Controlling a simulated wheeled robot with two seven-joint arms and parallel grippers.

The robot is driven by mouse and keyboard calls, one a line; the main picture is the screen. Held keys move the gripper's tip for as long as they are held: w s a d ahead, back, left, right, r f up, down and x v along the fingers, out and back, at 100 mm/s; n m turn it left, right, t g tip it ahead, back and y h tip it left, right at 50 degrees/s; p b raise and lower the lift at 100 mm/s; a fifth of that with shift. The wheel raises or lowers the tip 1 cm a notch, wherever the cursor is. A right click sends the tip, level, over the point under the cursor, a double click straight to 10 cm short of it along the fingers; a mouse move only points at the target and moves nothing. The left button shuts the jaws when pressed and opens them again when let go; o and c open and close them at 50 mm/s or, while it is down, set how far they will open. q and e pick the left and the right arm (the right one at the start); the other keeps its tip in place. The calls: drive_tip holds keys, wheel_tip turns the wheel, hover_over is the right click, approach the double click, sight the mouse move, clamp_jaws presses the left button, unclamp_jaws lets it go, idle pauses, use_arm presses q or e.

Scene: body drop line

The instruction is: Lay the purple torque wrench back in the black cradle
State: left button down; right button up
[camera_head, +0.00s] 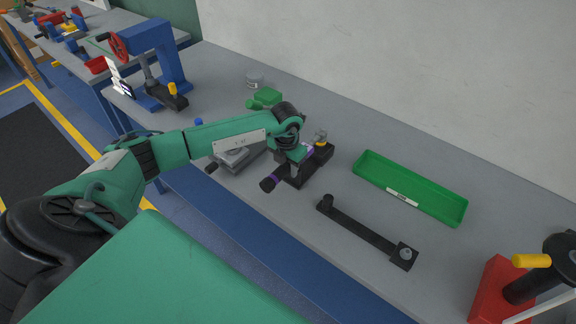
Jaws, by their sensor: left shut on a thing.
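The purple torque wrench (277,178) shows its black grip end, purple bands and a silvery head at the upper right. My left gripper (296,168) is shut on the wrench at its middle, pointing down and hiding part of it. The black cradle (322,157) is a dark block right beside and below the wrench on the bench. I cannot tell whether the wrench touches the cradle or is held just above it. My right gripper is not in view.
A grey vise (238,157) is left of the gripper, with a green object (265,98) behind. A black bar with a post (366,233) and a green tray (410,205) lie to the right. A red stand (492,290) is at far right; a blue press (168,55) is at left.

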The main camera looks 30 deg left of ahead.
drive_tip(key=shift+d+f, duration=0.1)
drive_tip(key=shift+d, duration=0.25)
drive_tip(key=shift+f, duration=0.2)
use_arm(q)
drive_tip(key=shift+f+b, duration=0.15)
drive_tip(key=shift+b, duration=0.15)
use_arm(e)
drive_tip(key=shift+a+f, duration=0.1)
